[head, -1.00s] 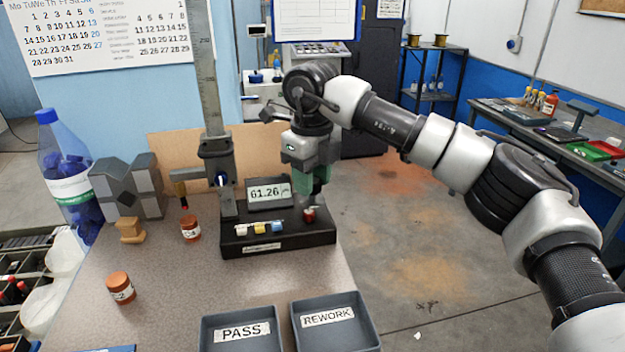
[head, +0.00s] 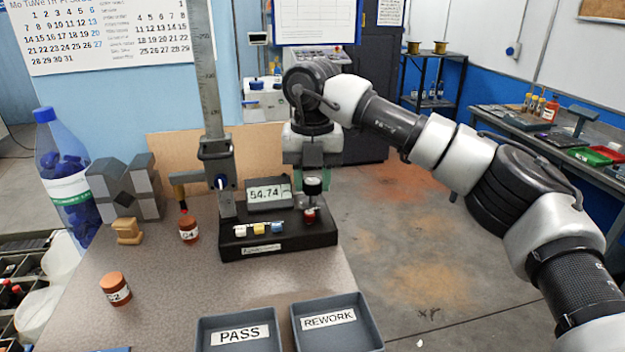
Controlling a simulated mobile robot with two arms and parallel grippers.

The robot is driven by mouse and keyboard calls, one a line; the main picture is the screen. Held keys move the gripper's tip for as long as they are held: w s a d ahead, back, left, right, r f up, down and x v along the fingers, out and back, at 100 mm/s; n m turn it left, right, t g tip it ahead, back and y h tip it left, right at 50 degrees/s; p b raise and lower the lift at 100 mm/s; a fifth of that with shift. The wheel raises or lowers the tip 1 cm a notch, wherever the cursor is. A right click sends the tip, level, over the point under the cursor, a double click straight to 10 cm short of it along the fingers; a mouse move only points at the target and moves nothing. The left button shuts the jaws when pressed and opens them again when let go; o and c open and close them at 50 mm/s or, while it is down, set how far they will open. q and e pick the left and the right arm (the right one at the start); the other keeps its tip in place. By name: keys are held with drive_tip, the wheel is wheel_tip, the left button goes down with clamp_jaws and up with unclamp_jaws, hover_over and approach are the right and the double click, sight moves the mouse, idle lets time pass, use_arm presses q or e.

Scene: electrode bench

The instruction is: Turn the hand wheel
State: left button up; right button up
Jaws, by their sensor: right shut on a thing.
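A black base (head: 285,238) on the bench carries a small display (head: 268,194) reading 54.74. At its right end a dark round knob (head: 313,186), which looks like the hand wheel, stands above a small red part (head: 310,215). My right gripper (head: 311,178) comes down over the knob from behind, with its green fingers partly hidden by it. It is shut on the knob, as far as the view shows. A graduated column (head: 205,75) with a dark slide (head: 216,152) rises at the base's left end. My left gripper is out of view.
Grey PASS (head: 240,318) and REWORK (head: 338,307) trays lie in front. Bare bench lies between the jars and trays.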

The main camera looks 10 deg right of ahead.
sight(313, 180)
drive_tip(key=shift+w+r+m, duration=0.1)
drive_tip(key=shift+r+m, duration=0.15)
drive_tip(key=shift+m, duration=0.25)
drive_tip(key=o, duration=0.6)
drive_tip(key=shift+c, duration=0.2)
drive_tip(key=shift+o, duration=0.4)
drive_tip(key=shift+f, duration=0.15)
wheel_tip(313, 180, up, 11)
